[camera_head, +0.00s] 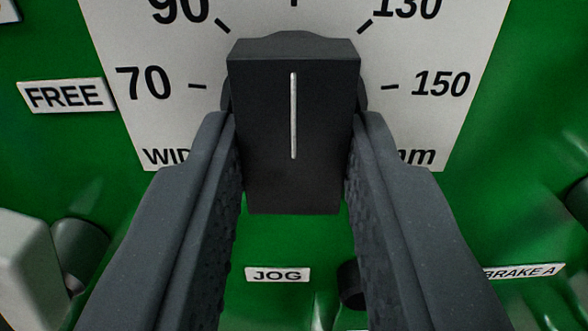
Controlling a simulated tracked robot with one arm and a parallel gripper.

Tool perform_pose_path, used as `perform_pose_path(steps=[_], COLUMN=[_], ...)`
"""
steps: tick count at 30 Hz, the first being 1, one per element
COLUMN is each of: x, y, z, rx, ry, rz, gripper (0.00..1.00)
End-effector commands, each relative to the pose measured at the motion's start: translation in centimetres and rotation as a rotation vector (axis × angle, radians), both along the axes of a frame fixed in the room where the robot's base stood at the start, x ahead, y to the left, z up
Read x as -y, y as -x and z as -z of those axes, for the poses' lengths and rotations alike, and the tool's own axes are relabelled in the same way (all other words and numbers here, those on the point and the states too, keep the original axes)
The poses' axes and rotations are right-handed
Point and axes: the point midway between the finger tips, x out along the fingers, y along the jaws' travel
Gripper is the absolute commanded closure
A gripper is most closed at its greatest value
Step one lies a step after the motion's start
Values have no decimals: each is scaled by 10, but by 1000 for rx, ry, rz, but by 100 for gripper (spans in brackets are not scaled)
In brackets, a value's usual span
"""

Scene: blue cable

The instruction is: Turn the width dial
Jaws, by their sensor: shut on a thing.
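The width dial (294,185) is a black block-shaped knob with a white pointer line on its face. The line stands upright in the picture, toward the top of the scale. The white scale plate (160,125) behind it carries marks 70, 90, 130 and 150, with "WID" and "mm" partly hidden by my fingers. My gripper (294,150) is shut on the dial, one finger on its left side and one on its right. The top of the scale is cut off by the frame.
The panel is green. A pale block (25,265) and a dark round part (350,283) stick out nearby.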

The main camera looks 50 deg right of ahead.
Motion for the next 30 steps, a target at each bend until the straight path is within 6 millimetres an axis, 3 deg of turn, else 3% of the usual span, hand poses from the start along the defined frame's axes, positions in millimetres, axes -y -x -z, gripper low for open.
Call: perform_pose_path(steps=[1,2,4,17,30], x=[2,2,2,-8,-77], y=[2,2,2,6,55], z=[4,4,3,1,2], rx=[-8,-8,-6,-1,-3], ry=[-2,-2,-2,0,-2], rz=[4,5,4,0,-3], gripper=[97,72,53,53,53])
